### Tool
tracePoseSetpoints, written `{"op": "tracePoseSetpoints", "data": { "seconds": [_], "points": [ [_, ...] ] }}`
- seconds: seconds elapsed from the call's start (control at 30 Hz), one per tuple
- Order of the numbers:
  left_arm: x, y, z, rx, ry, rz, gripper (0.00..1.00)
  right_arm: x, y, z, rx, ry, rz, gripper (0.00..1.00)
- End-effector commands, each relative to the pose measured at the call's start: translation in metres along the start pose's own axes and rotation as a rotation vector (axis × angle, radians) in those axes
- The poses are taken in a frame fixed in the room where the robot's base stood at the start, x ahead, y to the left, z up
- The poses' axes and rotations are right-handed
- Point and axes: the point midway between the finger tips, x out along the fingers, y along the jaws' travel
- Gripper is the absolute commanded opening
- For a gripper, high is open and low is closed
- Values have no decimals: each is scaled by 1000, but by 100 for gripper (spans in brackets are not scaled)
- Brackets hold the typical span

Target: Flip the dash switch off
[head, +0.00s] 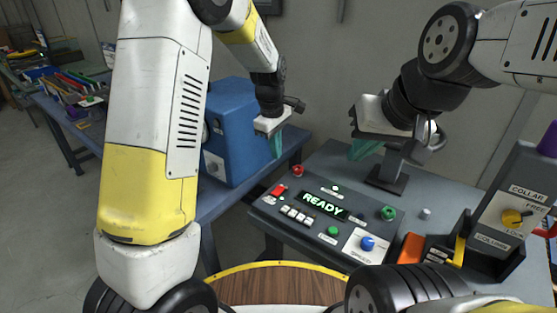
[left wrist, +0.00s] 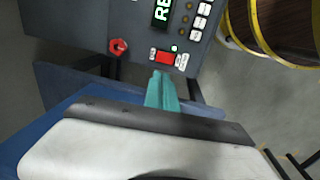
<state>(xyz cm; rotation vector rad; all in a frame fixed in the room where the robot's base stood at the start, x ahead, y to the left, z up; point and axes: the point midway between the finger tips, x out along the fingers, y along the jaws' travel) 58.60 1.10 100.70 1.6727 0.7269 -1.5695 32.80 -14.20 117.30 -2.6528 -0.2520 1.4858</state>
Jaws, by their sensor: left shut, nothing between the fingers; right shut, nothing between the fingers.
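The dash switch looks to be the red rocker (head: 279,190) at the left end of the grey control panel (head: 262,205). Which way the rocker is tipped is too small to tell. My left gripper (head: 276,146) is shut and empty, above and behind the rocker. Its teal fingertips (left wrist: 162,80) appear just short of the rocker in the left wrist view. My right gripper (head: 364,150) is shut and empty above the panel's back right.
The panel also bears a red knob (head: 297,171), a lit READY display (head: 325,205), white keys (head: 296,214), a green button (head: 333,231), a blue dial (head: 367,243) and a green knob (head: 388,213). A blue box (head: 235,130) stands left. A collar/column unit (head: 505,215) stands right.

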Motion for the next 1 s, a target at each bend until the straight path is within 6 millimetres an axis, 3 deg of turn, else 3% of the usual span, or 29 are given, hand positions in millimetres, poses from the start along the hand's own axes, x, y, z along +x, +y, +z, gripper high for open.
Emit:
{"op": "tracePoseSetpoints", "data": {
  "seconds": [0.6, 0.8, 1.0],
  "points": [
    [115, -2, 0, 1, -2, -4, 0, 0, 0, 0, -1, 0, 0, 0],
    [133, -1, 0, 0, -1, -2, 0, 0, 0, 0, -1, 0, 0, 0],
    [135, -1, 0, 0, 0, 0, 0, 0, 0, 0, -1, 0, 0, 0]
  ]
}}
